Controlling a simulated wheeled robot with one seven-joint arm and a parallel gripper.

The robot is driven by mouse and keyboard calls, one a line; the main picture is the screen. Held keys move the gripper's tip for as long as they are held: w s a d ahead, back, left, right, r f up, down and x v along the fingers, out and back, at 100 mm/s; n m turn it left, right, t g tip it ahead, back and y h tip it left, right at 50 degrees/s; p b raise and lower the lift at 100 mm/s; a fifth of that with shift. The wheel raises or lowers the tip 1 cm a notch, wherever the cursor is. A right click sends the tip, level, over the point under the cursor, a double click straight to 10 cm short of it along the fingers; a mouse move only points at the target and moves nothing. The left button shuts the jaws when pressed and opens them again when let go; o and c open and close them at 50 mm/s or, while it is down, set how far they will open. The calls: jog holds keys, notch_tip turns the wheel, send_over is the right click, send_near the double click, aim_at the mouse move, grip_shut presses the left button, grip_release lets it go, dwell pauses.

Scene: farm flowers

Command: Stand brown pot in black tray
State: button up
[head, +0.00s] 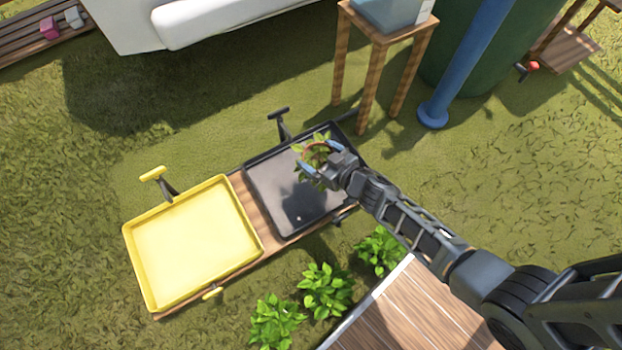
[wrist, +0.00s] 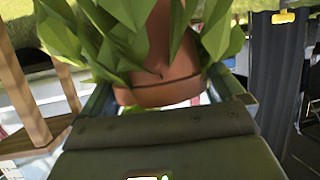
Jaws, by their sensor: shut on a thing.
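The brown pot (wrist: 160,92) with a leafy green plant is between my gripper's fingers in the wrist view. In the head view the brown pot (head: 316,147) shows as a small reddish rim among leaves. My gripper (head: 322,158) is shut on the pot, over the right part of the black tray (head: 265,205). The black tray lies on a wooden board, and the rest of its floor looks empty apart from a small pale spot. I cannot tell whether the pot's base touches the tray, since leaves and my gripper hide it.
A yellow tray (head: 190,240) sits left of the black one. Several leafy plants (head: 325,290) stand in front, beside a wooden surface (head: 415,315). A wooden stool (head: 375,70) with a blue-grey container (head: 392,12) stands behind. A blue pipe (head: 465,65) stands right of it.

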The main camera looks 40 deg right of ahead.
jog(key=s+a+f+n+y+p, duration=0.1)
jog(key=s+a+f+y+p, duration=0.2)
jog(key=s, duration=0.5)
jog(key=h+b, duration=0.1)
jog(key=b, duration=1.2)
send_over(293, 207)
jog(key=d, duration=0.1)
jog(key=shift+n, duration=0.3)
jog(key=f, duration=1.2)
jog(key=shift+w+d, duration=0.1)
jog(key=shift+w, duration=0.3)
jog(key=shift+f, duration=0.2)
jog(key=o, duration=0.9)
jog(key=shift+c, duration=0.2)
jog(key=shift+r, duration=0.1)
